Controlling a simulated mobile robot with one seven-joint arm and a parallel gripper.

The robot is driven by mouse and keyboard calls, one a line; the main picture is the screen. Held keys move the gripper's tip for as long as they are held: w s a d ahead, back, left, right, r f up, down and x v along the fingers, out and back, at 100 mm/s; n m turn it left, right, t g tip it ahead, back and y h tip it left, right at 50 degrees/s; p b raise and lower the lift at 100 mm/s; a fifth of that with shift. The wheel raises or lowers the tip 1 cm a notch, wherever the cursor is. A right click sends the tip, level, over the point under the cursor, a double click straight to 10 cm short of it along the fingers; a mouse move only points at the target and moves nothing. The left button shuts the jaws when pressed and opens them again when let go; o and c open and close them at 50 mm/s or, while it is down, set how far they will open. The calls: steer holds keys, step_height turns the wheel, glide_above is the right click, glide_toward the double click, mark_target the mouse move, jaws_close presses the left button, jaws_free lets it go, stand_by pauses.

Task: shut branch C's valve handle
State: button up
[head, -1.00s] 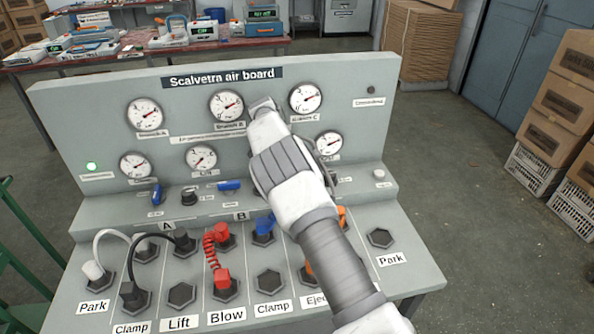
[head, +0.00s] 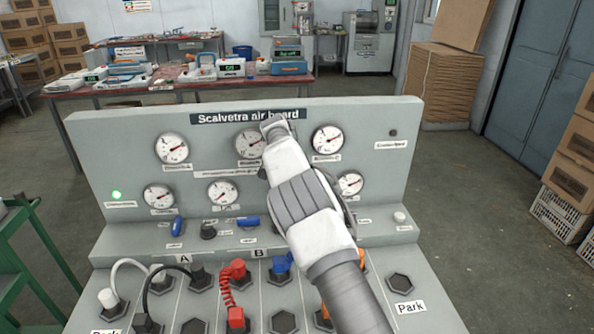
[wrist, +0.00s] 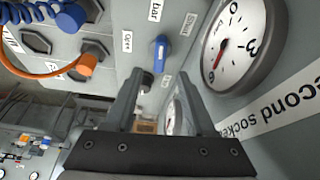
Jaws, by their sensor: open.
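The air board (head: 90,150) stands in front of me. The Branch C gauge (head: 328,140) is at its upper right in the head view. My gripper (wrist: 162,95) is open, with nothing between its fingers. In the head view my arm hides the deck below this gauge, where no branch C handle shows. In the wrist view a blue valve handle (wrist: 160,50) is just beyond the fingertips, apart from them, between small labels that seem to read Open and Shut. It looks like branch C's, but I cannot be sure. The head view shows two more blue handles, A's (head: 177,226) and B's (head: 248,221).
A black knob (wrist: 145,83) is near the fingers. A gauge (wrist: 235,45) on the panel is close on the right of the wrist view. An orange plug (wrist: 88,64) and a blue coiled hose (wrist: 70,18) are on the left. A green rail (head: 45,235) stands left of the board.

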steer(key=p+v, duration=0.2)
steer(key=v, duration=0.8)
steer(key=shift+a+r, duration=0.15)
steer(key=shift+r, duration=0.1)
steer(key=shift+o, duration=0.3)
